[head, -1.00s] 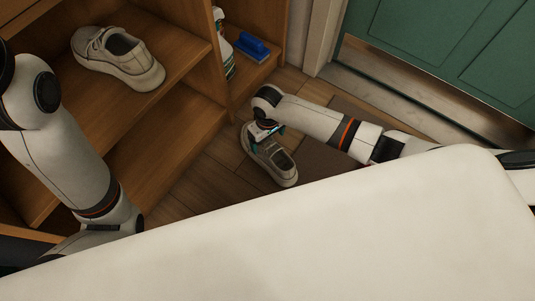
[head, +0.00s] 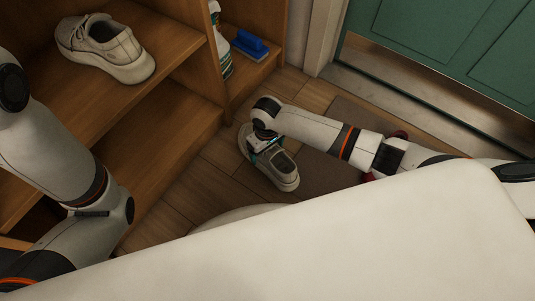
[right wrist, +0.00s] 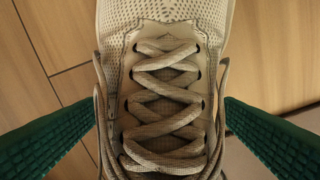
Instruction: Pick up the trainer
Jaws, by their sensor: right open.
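A light grey-beige trainer (head: 279,170) stands on the wooden floor in front of the shelf unit. My right gripper (head: 264,148) is over its laced middle from above, and its arm hides part of the toe side. In the right wrist view, the trainer's laces (right wrist: 167,95) fill the middle. The green finger pads of my right gripper (right wrist: 165,130) lie on either side of the shoe, open, with small gaps to its sides. A second, similar trainer (head: 105,47) sits on the shelf at upper left. My left gripper is out of view; only my left arm shows.
The wooden shelf unit (head: 160,130) stands at left, its lower compartment empty where visible. A blue brush (head: 250,45) and a spray bottle (head: 221,45) are in its right section. A dark mat (head: 325,165) and green door (head: 455,50) are at right. A dark red thing (head: 399,135) shows behind my right arm.

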